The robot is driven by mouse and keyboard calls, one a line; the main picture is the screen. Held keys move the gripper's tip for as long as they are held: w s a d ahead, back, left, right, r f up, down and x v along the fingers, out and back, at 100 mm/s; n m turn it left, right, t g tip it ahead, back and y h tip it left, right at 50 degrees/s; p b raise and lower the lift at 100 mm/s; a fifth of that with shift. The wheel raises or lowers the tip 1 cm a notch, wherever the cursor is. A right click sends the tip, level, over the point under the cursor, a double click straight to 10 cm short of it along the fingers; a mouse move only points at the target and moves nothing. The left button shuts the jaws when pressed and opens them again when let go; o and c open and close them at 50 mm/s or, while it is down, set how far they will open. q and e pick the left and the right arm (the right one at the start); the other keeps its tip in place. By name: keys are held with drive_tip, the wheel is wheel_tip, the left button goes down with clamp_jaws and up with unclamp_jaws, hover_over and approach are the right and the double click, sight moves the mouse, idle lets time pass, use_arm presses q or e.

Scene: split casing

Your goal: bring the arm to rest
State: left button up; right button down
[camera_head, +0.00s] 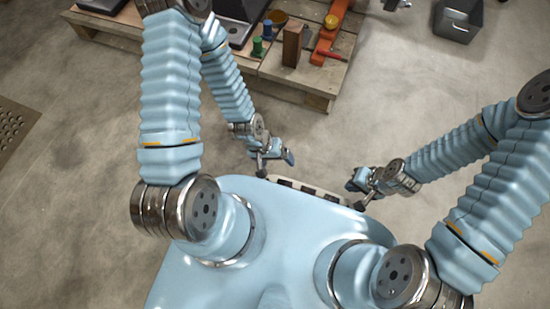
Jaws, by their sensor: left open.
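My left arm comes in from the upper left and bends back, so its gripper (272,162) sits just beyond the front edge of my blue body. The left gripper is open and I see nothing between its fingers. My right arm comes in from the right, and its gripper (362,190) hangs at the right of the same edge. The right gripper is small and dark here, and I cannot tell whether its fingers are apart. Both grippers are clear of the wooden pallet.
A wooden pallet (290,92) stands ahead at the top. A grey bin (457,22) stands at the upper right. Concrete floor between is clear.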

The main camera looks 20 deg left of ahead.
wheel_tip(320, 180, up, 13)
drive_tip(key=p, duration=1.2)
drive_tip(key=shift+s+a+f+p, duration=0.2)
drive_tip(key=shift+a+p, duration=0.05)
drive_tip(key=shift+p, duration=0.15)
